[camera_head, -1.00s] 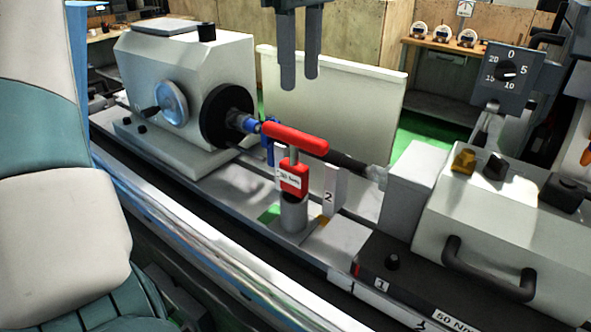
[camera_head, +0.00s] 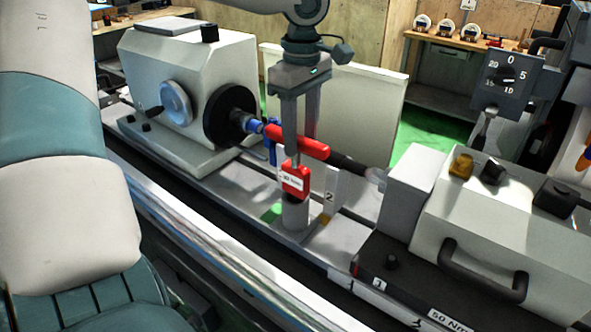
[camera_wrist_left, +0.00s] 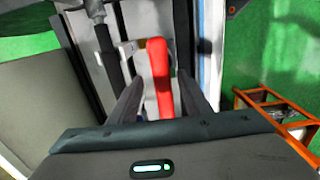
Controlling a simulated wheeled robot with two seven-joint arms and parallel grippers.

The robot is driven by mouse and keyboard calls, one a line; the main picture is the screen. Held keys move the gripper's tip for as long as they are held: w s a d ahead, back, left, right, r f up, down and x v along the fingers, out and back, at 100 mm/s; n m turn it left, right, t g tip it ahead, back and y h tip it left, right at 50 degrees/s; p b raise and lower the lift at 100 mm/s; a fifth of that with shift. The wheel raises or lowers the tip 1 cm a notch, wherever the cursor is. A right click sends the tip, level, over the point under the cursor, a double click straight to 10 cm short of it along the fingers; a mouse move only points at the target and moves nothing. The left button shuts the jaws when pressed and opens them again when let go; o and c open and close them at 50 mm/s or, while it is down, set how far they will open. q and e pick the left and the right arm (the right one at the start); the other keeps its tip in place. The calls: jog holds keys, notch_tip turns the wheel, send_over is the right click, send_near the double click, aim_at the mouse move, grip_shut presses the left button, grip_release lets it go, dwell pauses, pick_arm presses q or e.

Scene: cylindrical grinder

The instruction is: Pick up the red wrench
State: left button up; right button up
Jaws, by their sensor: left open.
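The red wrench has a red bar handle (camera_head: 315,148) on top, a thin shaft and a red block with a white label (camera_head: 294,180) below. It stands upright in a grey cylindrical holder (camera_head: 294,214) on the machine bed. My left gripper (camera_head: 300,142) points down from above, open, its fingers straddling the bar and partly hiding it. In the left wrist view the red bar (camera_wrist_left: 160,75) lies between the two open fingers (camera_wrist_left: 158,92), with a gap on both sides. Contact cannot be told. My right gripper is not in view.
A white headstock with a black chuck (camera_head: 230,116) stands left of the wrench. A dark shaft (camera_head: 350,168) runs behind it. A white plate marked 2 (camera_head: 331,190) stands close on the right. A white housing with a black handle (camera_head: 485,268) is at the right.

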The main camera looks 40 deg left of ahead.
aim_at(296, 184)
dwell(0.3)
pick_arm(q)
jog(key=shift+s+a+f+p, duration=0.15)
jog(key=shift+s+f+p, duration=0.05)
jog(key=shift+f+p, duration=0.4)
jog(key=f, duration=0.1)
jog(key=f+p, duration=0.1)
jog(key=f, duration=0.1)
jog(key=shift+s+a, duration=0.1)
jog(key=shift+a, duration=0.25)
jog(key=shift+f+p, duration=0.3)
jog(key=shift+f, duration=0.2)
